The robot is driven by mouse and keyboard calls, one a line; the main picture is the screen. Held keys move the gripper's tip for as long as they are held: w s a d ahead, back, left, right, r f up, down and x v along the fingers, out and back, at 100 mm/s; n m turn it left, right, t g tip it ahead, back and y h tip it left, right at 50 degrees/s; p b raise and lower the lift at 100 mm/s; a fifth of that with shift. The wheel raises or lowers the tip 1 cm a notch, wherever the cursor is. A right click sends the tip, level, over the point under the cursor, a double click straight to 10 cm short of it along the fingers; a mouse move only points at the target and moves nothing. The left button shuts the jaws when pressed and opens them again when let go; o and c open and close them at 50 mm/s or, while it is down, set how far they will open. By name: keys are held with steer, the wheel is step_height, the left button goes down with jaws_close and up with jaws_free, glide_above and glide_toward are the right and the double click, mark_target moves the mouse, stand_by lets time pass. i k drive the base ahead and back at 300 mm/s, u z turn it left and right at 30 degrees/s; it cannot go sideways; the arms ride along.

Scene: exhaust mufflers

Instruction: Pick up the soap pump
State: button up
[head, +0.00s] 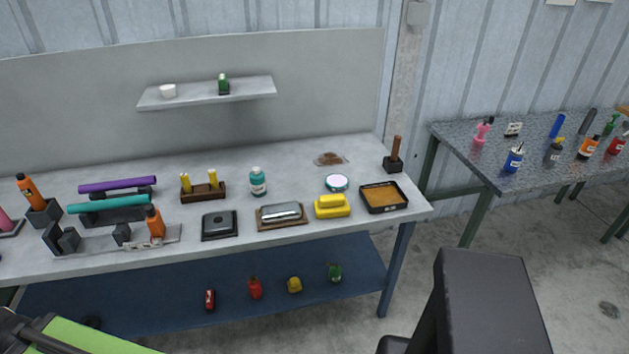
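No single thing is clearly the soap pump at this size. A small pink bottle (481,133) with a dark, pump-like top stands at the left end of the dark speckled table. A blue bottle (514,160) with a white label and a thin spout stands nearer that table's front edge. A teal bottle (258,183) with a white label stands upright on the long grey workbench, and its top is too small to make out. My gripper is not in view.
The workbench (360,150) holds tubes, a yellow block (332,206) and a black tray (384,208). The speckled table (480,155) carries several other bottles. Small bottles stand on the blue lower shelf (160,295).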

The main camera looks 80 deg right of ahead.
mark_target(258, 189)
steer(key=z, duration=0.4)
steer(key=i, duration=1)
